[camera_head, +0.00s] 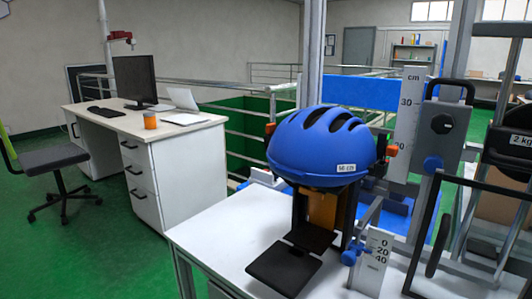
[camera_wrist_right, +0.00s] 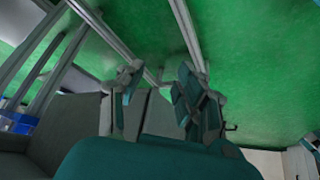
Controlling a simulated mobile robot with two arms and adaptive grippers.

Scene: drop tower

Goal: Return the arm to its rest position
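My right gripper (camera_wrist_right: 160,92) shows in the right wrist view. Neither gripper shows in the head view, and no arm is seen there.
In the head view a blue helmet (camera_head: 321,148) sits on the test rig on a white table (camera_head: 215,236). Black plates (camera_head: 285,268) lie before it. A height scale (camera_head: 408,125) and black-handled frame stand to the right. A desk (camera_head: 150,128) and chair (camera_head: 50,160) are at the left.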

